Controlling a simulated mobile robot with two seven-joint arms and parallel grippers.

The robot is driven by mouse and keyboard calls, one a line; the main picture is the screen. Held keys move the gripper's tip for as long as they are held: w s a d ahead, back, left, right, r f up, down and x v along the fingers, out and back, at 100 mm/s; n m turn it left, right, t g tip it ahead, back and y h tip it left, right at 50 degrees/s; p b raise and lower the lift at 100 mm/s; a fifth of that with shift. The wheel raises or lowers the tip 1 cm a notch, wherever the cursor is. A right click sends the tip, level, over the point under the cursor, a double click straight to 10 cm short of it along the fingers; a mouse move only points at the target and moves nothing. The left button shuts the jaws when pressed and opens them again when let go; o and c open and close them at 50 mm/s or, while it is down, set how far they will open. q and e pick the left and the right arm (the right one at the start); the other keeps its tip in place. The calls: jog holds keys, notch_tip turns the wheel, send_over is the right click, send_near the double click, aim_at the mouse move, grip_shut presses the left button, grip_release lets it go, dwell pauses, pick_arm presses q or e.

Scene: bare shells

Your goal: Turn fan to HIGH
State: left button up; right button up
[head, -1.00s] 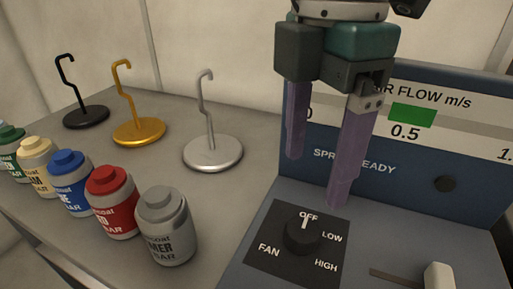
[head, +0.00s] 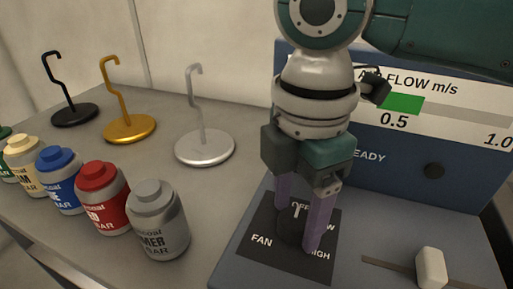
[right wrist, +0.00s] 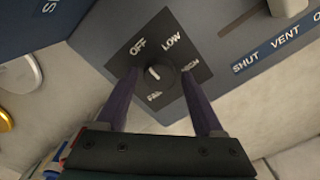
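The fan knob (head: 291,228) is a black dial on a dark square plate (head: 258,228) marked OFF, LOW, HIGH and FAN. Its white pointer is at OFF. The knob also shows in the right wrist view (right wrist: 158,75). My right gripper (head: 296,230) points down over the plate, with one purple finger on each side of the knob. In the right wrist view the gripper (right wrist: 160,82) is open, with gaps visible between the fingers and the knob. The right finger partly covers LOW and HIGH in the head view. My left gripper is not in view.
A pale slider (head: 430,267) sits right of the plate. Behind stands the blue panel with an air flow gauge (head: 402,104). Left are several paint bottles, including a grey one (head: 158,222), and three hook stands: black, gold and silver (head: 205,147).

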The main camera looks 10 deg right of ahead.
grip_shut()
dwell(0.3)
jog(key=shift+r, duration=0.1)
